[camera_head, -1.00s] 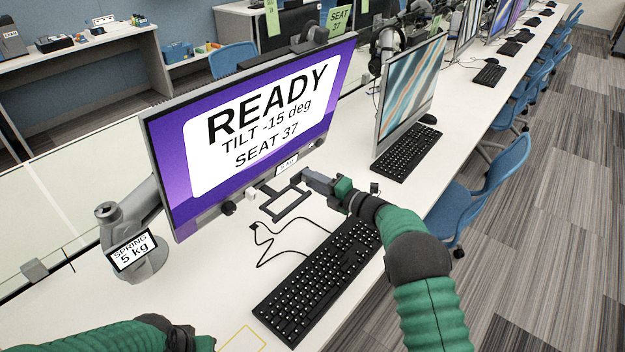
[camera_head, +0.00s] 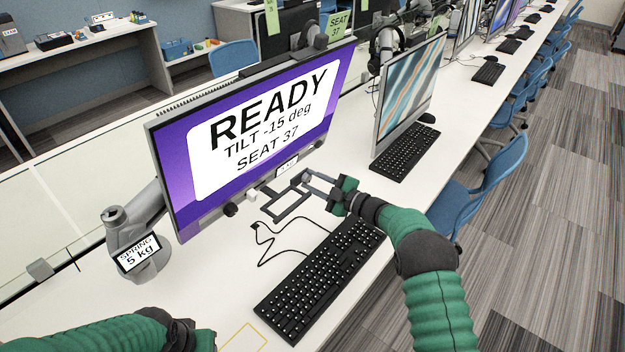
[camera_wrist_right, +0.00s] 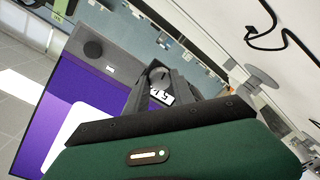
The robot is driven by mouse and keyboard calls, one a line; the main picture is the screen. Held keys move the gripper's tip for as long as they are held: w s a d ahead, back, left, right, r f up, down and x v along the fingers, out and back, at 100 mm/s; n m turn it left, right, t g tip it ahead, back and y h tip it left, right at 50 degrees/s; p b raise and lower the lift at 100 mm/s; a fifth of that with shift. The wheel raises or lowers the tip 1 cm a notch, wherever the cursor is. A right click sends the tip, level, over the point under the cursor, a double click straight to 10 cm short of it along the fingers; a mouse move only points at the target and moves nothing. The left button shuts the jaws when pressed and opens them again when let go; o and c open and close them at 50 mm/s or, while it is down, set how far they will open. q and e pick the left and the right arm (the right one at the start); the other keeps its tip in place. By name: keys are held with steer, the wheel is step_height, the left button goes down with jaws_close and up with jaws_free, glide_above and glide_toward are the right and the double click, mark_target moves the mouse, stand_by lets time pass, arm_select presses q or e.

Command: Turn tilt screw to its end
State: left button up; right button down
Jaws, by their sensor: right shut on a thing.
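The monitor (camera_head: 182,180) carries a purple screen reading READY, TILT -15 deg, SEAT 37. My right gripper (camera_head: 305,179) is in front of its lower right edge. In the right wrist view, the fingers (camera_wrist_right: 160,84) are shut on a small round dark screw head (camera_wrist_right: 159,75) with a slot, seen between their tips. A small white label (camera_wrist_right: 162,97) lies just beside it, partly covered by the fingers. In the head view the screw is too small to make out. My left gripper (camera_head: 193,337) is low at the bottom left; its fingers are not clear.
A monitor arm with a SPRING 5 kg label (camera_head: 138,253) stands at left. A second monitor (camera_head: 410,92) stands to the right.

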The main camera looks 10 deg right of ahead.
steer(key=shift+d+f+m, duration=0.2)
steer(key=shift+m, duration=0.8)
steer(key=c, duration=1.3)
jaws_free()
steer(key=shift+c, duration=0.2)
steer(key=shift+w, duration=0.15)
steer(key=v, duration=1.7)
steer(key=shift+f, duration=0.25)
steer(key=shift+w+p, duration=0.1)
steer(key=shift+p, duration=0.2)
